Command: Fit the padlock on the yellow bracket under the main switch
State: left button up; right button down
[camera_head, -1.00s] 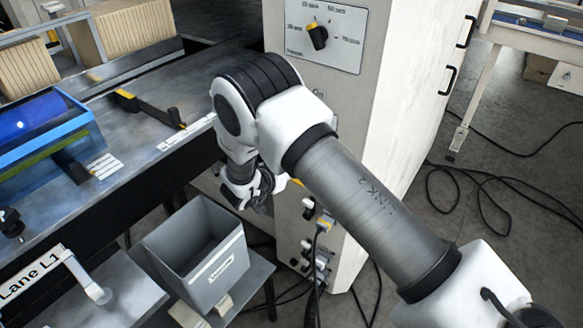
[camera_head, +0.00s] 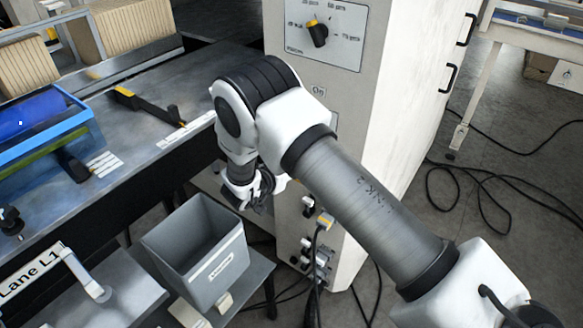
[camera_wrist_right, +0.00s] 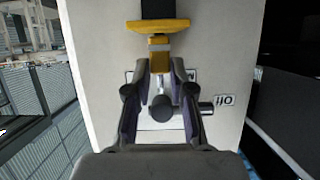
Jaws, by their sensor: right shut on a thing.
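In the right wrist view, my right gripper (camera_wrist_right: 161,68) is shut on a small yellow-orange piece (camera_wrist_right: 159,60), which looks like the padlock. Its far parts are hidden by the fingers. Just beyond the fingertips is a wider yellow piece (camera_wrist_right: 158,26), likely the bracket, with a black part above it in the picture. I cannot tell whether the two yellow pieces touch. A grey round knob with a side lever (camera_wrist_right: 161,108), likely the main switch, shows between the fingers. In the head view my right arm hides this spot. My left gripper is not in view.
The white cabinet (camera_head: 385,120) carries a rotary dial (camera_head: 317,34) and, lower down, plugs and cables (camera_head: 318,250). A grey bin (camera_head: 215,262) stands left of it, near a dark bench (camera_head: 140,150). Cables (camera_head: 480,190) lie on the floor at right.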

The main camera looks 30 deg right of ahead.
dwell(0.4)
jog(key=c, duration=0.9)
grip_release()
